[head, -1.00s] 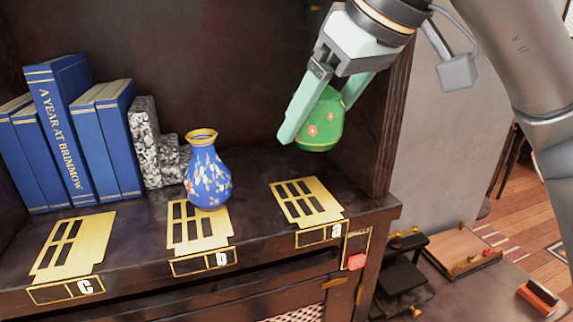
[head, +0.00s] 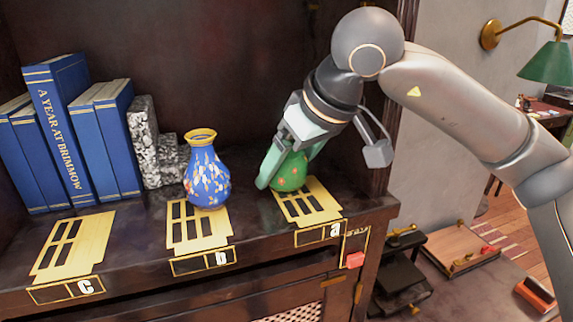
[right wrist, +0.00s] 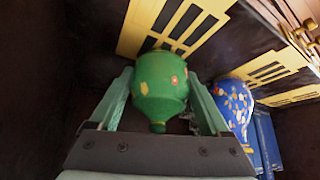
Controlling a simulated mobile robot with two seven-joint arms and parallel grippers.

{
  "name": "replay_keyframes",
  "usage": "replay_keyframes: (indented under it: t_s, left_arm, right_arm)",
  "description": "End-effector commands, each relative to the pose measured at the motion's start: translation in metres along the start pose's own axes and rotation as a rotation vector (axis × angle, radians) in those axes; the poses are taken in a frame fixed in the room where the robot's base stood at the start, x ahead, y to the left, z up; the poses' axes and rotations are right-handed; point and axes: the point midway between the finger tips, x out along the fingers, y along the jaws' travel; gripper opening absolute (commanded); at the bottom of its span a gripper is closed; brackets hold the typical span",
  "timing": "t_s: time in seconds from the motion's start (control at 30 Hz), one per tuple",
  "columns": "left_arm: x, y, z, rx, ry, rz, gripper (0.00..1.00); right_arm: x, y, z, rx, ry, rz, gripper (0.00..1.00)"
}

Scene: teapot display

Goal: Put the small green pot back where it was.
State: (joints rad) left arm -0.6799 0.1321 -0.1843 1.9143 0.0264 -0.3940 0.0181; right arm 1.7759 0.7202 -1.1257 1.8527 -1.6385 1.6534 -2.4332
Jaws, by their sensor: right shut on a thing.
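The small green pot (head: 290,172), with orange and yellow flowers, is at the back part of the gold plate labelled a (head: 314,204). My right gripper (head: 281,174) is shut on it from above and behind. In the right wrist view the green pot (right wrist: 158,88) sits between the two fingers, with a gold plate (right wrist: 165,22) just beyond it. I cannot tell whether the pot's base touches the plate. The gripper and arm hide part of the pot in the head view. My left gripper is not in view.
A blue flowered vase (head: 207,172) stands on plate b (head: 196,240), close left of my right gripper. Plate c (head: 72,247) is empty. Blue books (head: 75,130) and a speckled stone bookend (head: 150,145) stand at the left. The cabinet's side wall is at the right.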

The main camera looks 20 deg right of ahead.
Motion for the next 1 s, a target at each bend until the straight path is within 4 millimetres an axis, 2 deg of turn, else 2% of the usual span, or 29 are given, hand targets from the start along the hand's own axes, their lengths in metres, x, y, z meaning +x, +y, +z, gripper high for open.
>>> replay_keyframes:
  t_s: [0.17, 0.2, 0.33, 0.57, 0.7, 0.87, 1.0]
  left_arm:
    - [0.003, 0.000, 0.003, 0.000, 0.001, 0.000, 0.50]
    - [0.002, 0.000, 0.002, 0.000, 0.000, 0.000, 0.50]
    - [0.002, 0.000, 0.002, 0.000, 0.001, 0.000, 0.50]
    - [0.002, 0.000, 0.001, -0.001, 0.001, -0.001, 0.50]
    - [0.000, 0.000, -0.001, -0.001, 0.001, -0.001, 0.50]
    - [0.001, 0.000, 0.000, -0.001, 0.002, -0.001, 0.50]
    - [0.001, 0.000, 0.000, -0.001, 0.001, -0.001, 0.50]
  right_arm:
    - [0.003, 0.000, 0.002, 0.000, 0.001, 0.000, 0.12]
    - [0.003, 0.000, 0.002, 0.000, 0.000, 0.000, 0.84]
    - [0.003, 0.000, 0.002, 0.000, -0.001, 0.000, 0.99]
    - [0.002, 0.000, 0.002, 0.000, 0.000, 0.000, 1.00]
    - [-0.004, 0.000, -0.001, 0.000, 0.002, 0.000, 1.00]
    - [-0.032, 0.000, -0.001, -0.001, 0.004, 0.001, 1.00]
    - [-0.064, 0.000, -0.001, -0.001, 0.004, 0.000, 1.00]
